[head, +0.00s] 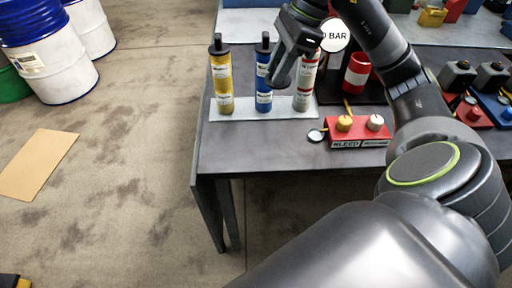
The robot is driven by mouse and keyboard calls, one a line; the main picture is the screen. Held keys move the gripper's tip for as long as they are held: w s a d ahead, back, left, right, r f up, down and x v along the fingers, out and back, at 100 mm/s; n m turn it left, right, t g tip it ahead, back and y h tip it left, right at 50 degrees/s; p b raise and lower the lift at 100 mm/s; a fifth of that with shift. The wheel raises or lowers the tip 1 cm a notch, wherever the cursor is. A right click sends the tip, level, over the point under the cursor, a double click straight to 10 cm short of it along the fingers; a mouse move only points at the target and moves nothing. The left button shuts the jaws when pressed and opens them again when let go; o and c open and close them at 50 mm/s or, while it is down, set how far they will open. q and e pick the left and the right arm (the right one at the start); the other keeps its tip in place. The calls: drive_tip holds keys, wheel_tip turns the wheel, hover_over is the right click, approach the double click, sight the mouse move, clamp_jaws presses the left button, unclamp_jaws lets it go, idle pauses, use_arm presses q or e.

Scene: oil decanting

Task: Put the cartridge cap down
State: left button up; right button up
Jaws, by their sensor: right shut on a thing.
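My right gripper (279,78) hangs over the row of cartridges at the back of the dark table, fingers pointing down. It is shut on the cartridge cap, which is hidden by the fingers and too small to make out. Behind and right of it a white and red cartridge (305,88) stands upright, its top partly covered by the gripper. A blue cartridge (264,86) and a yellow cartridge (221,82) stand upright to its left, both with dark tops. All three stand on a pale tray (240,115). My left gripper is out of view.
The table (255,150) is bare at front left.

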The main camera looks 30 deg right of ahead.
drive_tip(key=shift+m+t, duration=0.3)
drive_tip(key=shift+m, duration=0.6)
drive_tip(key=x, duration=0.5)
drive_tip(key=s+d+x, duration=0.1)
drive_tip(key=x, duration=0.5)
drive_tip(key=d+f+x, duration=0.1)
drive_tip(key=x, duration=0.5)
drive_tip(key=shift+s+d+f, duration=0.1)
drive_tip(key=shift+s+f, duration=0.05)
drive_tip(key=shift+s, duration=0.05)
drive_tip(key=shift+f+p, duration=0.4)
drive_tip(key=shift+f, duration=1.65)
drive_tip(key=shift+f, duration=0.1)
drive_tip(key=shift+f+b, duration=0.1)
drive_tip(key=shift+b, duration=0.2)
drive_tip(key=o, duration=1.1)
drive_tip(key=shift+r+p, duration=0.35)
drive_tip(key=shift+p, duration=0.05)
drive_tip(key=v, duration=1.2)
drive_tip(key=shift+b, duration=0.4)
